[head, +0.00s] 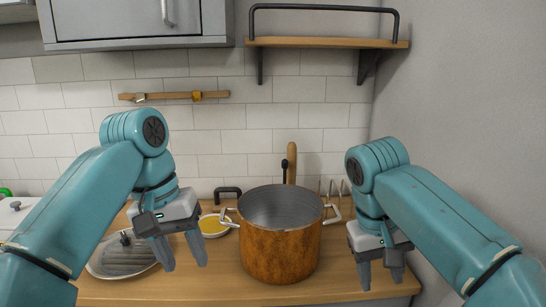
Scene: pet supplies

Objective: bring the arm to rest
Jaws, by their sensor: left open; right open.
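My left gripper (184,252) hangs at the left of the counter with its fingers apart and pointing down. It is empty, above or beside a grey lid-like round thing on the counter. My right gripper (380,272) hangs at the right of the counter, also open, empty and pointing down. Both arms come in from the sides and bend down at teal joints. A large copper-brown pot (279,250) with a grey inside and light side handles stands between the grippers. Neither gripper appears to touch the pot.
The wooden counter (215,285) bears a grey ribbed round lid (125,257) at left and a bowl with yellow contents (212,226) behind the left gripper. A wooden shelf (325,43) and a grey cabinet (125,22) hang above. A grey wall closes the right side.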

